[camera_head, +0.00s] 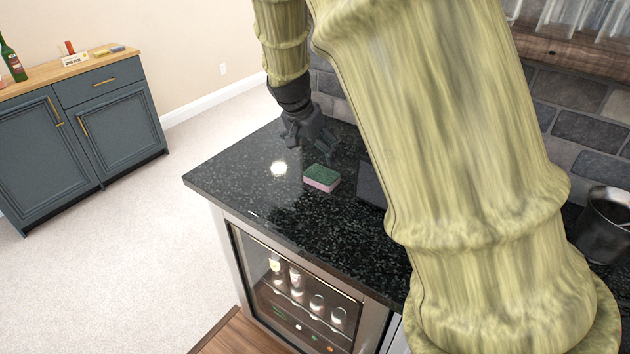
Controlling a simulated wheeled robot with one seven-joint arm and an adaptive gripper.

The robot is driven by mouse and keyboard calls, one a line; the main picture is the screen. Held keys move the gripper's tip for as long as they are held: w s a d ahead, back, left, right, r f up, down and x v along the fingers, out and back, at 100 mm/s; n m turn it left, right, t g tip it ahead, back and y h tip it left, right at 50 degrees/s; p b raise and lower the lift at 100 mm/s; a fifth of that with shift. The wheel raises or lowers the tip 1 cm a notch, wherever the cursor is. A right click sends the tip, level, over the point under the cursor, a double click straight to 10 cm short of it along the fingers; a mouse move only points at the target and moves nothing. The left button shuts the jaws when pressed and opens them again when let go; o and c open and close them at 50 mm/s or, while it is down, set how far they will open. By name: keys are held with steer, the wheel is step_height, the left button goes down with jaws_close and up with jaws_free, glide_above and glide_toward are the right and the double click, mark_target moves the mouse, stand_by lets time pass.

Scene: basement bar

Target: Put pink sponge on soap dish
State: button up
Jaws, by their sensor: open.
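A pink sponge (321,178) with a green top lies flat on the black speckled counter (255,185). My gripper (318,146) is open, with its dark fingers just behind the sponge in the picture. It appears apart from the sponge, and nothing shows between the fingers. A dark, flat rectangular thing (371,186) is to the right of the sponge, partly hidden by my arm. I cannot tell whether it is the soap dish. No other soap dish is clear in this view.
My arm covers much of the counter's right side. A dark metal bucket (602,226) stands at the far right. A stone wall (580,128) backs the counter. The counter left of the sponge is clear. A blue cabinet (85,125) with bottles and small items stands far left.

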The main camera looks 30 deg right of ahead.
mark_target(321, 174)
steer(key=shift+w+p+x, duration=0.15)
steer(key=shift+p+x, duration=0.4)
steer(key=shift+x, duration=2.5)
steer(key=shift+w+p+x, duration=0.1)
steer(key=shift+p+x, duration=0.4)
steer(key=shift+x, duration=2.5)
steer(key=shift+a, duration=0.15)
steer(key=shift+c, duration=0.2)
steer(key=c, duration=0.5)
steer(key=shift+c, duration=0.2)
steer(key=shift+w+r, duration=0.1)
steer(key=shift+r, duration=0.05)
steer(key=shift+r+b, duration=0.5)
steer(key=shift+r, duration=0.45)
steer(key=shift+s+a+r+b, duration=0.25)
steer(key=shift+s+r+b, duration=0.15)
steer(key=shift+r, duration=0.2)
steer(key=s+a+b, duration=0.1)
steer(key=s+a, duration=0.1)
steer(key=s, duration=0.2)
steer(key=s+a+r+b, duration=0.1)
steer(key=s+a, duration=0.2)
steer(key=s, duration=0.1)
steer(key=s+a+b, duration=0.1)
steer(key=s+a, duration=0.1)
steer(key=s, duration=0.3)
steer(key=shift+a+r, duration=0.3)
steer(key=shift+r, duration=0.05)
